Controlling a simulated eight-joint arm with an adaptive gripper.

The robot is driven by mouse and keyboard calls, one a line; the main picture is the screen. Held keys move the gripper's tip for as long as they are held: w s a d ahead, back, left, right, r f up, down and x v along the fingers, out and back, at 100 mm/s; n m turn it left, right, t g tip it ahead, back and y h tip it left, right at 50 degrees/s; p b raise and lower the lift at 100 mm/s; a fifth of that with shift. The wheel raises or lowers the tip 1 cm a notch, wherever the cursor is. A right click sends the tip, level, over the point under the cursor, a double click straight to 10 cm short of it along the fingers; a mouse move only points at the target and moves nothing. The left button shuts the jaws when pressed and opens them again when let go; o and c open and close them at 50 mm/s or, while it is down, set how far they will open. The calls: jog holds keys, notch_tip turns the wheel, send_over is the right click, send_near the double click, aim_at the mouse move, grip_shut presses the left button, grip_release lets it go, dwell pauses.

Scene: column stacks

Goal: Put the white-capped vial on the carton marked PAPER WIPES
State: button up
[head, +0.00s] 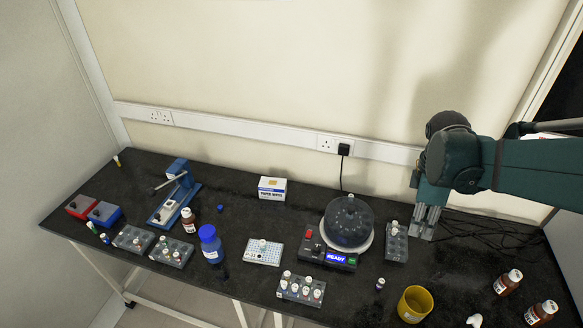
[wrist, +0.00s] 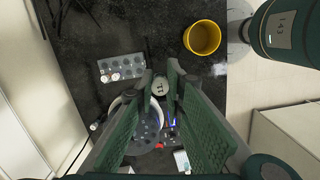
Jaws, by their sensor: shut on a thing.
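My gripper (head: 422,234) points down at the right of the bench, beside the rack right of the centrifuge. In the wrist view its two green fingers (wrist: 161,92) are closed around a round, pale cap with dark marks (wrist: 161,84), which looks like the top of the white-capped vial. The vial's body is hidden below the cap, and I cannot make it out in the head view. The carton (head: 272,190), white with a blue printed band, stands at the back of the bench, left of the centrifuge and apart from my gripper. Its print is too small to read surely.
The domed centrifuge (head: 348,222) stands between my gripper and the carton. Its control box (head: 328,258) shows READY. Racks with vials (head: 300,290), a well plate (head: 263,252), a blue-capped bottle (head: 211,244) and a yellow cup (head: 414,304) stand nearby. Bench around the carton is mostly clear.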

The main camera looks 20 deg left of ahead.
jog(key=w+a+r+n+p, duration=0.2)
jog(key=w+a+n, duration=0.2)
jog(key=w+a, duration=0.6)
jog(key=n+t+y+p, duration=0.15)
jog(key=n+p, duration=0.35)
jog(key=n, duration=0.9)
send_over(273, 182)
notch_tip(273, 182, down, 6)
jog(key=shift+s+f, duration=0.2)
jog(key=shift+f, duration=0.45)
jog(key=shift+f+b, duration=0.3)
jog(key=shift+f, duration=2.8)
jog(key=shift+f, duration=0.1)
